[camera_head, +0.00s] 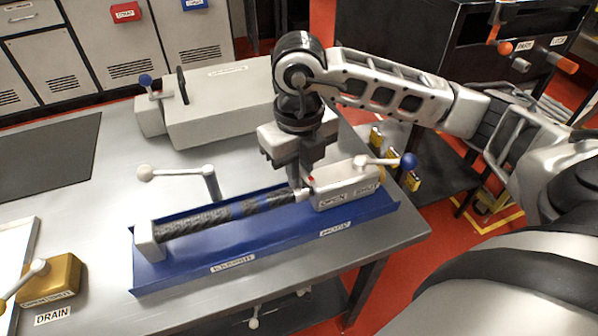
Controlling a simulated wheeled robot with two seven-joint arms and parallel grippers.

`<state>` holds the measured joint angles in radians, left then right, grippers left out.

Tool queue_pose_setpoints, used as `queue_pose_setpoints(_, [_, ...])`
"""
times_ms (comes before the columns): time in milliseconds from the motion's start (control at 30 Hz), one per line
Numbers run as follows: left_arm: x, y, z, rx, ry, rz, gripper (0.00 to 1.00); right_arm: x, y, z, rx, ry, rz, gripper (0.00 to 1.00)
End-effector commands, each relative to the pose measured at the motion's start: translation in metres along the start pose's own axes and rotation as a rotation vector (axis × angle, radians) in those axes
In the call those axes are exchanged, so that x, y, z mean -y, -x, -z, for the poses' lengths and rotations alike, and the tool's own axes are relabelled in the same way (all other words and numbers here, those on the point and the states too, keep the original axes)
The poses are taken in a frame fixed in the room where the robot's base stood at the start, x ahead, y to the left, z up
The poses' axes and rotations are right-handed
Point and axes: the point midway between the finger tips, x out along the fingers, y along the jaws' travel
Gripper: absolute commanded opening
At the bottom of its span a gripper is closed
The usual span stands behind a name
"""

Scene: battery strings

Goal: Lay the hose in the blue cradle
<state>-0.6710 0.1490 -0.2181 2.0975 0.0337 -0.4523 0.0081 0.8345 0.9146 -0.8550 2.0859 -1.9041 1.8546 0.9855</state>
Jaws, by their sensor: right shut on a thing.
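The fingertips partly hide the grip, and I cannot tell whether the fitting touches the valve block. My left gripper is not in view.
A lever with a white knob (145,173) stands behind the cradle. A blue-knobbed lever (408,161) tops the valve block. A large grey box (215,105) is at the back. A brass valve (52,279) sits front left. The table's front right edge is close to the cradle.

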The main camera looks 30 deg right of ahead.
Motion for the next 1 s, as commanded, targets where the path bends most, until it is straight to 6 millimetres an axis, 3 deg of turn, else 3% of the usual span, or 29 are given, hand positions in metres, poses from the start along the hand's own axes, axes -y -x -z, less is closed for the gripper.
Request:
queue_pose_setpoints(500, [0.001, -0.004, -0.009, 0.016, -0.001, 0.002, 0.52, 0.000, -0.013, -0.002, 0.006, -0.001, -0.001, 0.00])
queue_pose_setpoints(533, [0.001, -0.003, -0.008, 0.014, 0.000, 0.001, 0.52, 0.000, -0.014, -0.001, 0.002, -0.001, 0.000, 0.17])
queue_pose_setpoints(600, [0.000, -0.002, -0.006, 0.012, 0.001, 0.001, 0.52, 0.000, -0.013, -0.001, 0.002, -0.001, 0.000, 0.33])
queue_pose_setpoints(1000, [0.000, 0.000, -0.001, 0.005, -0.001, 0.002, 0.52, -0.001, -0.005, -0.001, 0.005, -0.001, 0.000, 0.33])
